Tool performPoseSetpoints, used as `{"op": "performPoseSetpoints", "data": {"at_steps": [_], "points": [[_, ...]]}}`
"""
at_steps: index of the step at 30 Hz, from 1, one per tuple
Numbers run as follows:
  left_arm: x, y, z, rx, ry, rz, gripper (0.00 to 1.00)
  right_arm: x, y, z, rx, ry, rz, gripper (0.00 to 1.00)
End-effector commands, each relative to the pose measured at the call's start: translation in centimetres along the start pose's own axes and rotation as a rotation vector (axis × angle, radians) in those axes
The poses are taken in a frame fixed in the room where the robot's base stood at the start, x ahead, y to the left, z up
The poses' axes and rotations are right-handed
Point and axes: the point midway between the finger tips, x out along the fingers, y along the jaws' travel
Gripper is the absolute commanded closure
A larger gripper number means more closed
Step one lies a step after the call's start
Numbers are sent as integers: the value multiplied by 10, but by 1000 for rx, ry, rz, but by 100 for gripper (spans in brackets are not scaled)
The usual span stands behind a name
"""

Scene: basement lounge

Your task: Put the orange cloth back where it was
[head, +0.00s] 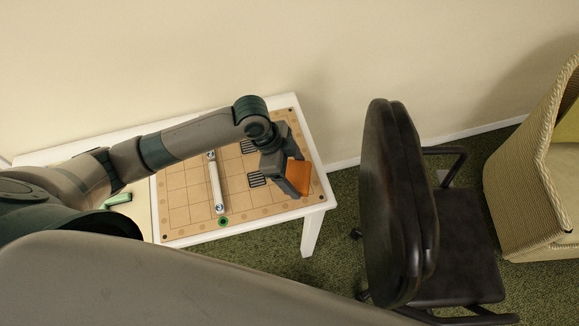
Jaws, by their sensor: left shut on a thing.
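The orange cloth (300,175) shows as a small folded orange block near the right edge of the gridded tan board (178,215). My left gripper (285,176) reaches in over the board from the left and is shut on the cloth, covering part of it. I cannot tell whether the cloth touches the board or is just above it. My right gripper is not in view.
The board lies on a white table (313,222). On it are a white rod (215,185), a green ring (223,222) and dark striped squares (257,179). A green object (118,198) lies left. A dark chair (392,200) and wicker armchair (525,185) stand right.

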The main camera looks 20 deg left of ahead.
Motion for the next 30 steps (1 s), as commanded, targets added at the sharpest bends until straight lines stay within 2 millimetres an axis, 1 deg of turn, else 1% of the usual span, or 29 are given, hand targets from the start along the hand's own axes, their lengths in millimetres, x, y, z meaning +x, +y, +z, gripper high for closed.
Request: {"op": "performPoseSetpoints", "data": {"at_steps": [1, 3, 6, 9, 13, 19, 23, 26, 30], "points": [[1, -9, 6, -5, -4, 0, 48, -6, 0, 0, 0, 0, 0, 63], [7, -21, 14, -5, -4, 0, 48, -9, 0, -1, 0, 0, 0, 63], [13, -33, 21, -3, -2, 0, 48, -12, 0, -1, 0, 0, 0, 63], [17, -42, 27, -1, -1, -1, 48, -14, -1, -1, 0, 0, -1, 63], [19, -45, 30, 0, -1, -1, 48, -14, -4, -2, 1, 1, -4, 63], [20, -45, 30, 1, 0, -1, 48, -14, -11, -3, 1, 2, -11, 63], [21, -45, 30, 0, 0, 0, 48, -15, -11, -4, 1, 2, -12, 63], [26, -45, 32, -1, 0, 1, 48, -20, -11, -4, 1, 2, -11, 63], [42, -44, 39, -2, -1, 2, 48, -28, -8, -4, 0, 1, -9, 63]]}}
